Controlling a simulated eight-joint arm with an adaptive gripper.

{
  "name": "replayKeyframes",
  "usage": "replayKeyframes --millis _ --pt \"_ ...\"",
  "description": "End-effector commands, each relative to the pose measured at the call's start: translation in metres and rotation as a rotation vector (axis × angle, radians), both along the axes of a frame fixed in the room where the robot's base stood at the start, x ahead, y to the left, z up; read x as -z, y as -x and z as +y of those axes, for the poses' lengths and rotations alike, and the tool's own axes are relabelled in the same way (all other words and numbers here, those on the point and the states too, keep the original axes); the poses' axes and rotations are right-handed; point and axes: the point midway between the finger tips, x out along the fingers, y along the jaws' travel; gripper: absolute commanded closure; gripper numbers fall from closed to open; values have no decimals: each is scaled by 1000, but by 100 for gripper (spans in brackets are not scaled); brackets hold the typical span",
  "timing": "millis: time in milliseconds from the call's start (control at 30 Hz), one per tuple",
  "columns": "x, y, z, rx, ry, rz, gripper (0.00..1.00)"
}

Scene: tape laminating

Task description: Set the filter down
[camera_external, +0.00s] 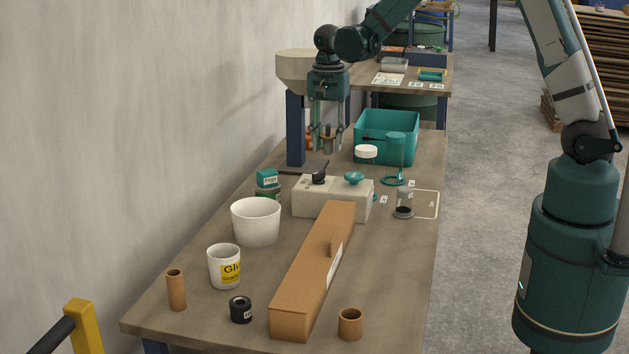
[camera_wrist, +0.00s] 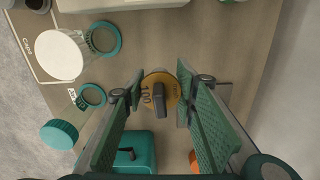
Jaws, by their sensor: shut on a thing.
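My gripper (camera_external: 328,147) points down over the far part of the table.
A teal bin (camera_external: 388,150) stands just right of my gripper. A hopper on a blue post (camera_external: 295,130) is at its left, with an orange item (camera_external: 308,142) close by. A beige machine (camera_external: 320,200) stands in front. A marked rectangle (camera_external: 432,204) lies at the table's right edge.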

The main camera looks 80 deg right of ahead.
Motion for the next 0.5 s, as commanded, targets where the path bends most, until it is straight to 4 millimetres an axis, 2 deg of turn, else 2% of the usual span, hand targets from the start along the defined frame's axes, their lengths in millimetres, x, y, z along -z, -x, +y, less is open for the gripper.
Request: replayKeyframes --millis 400,500 --pt "-51 0 1 -2 0 0 84" --pt "-49 -3 21 -38 0 0 84"
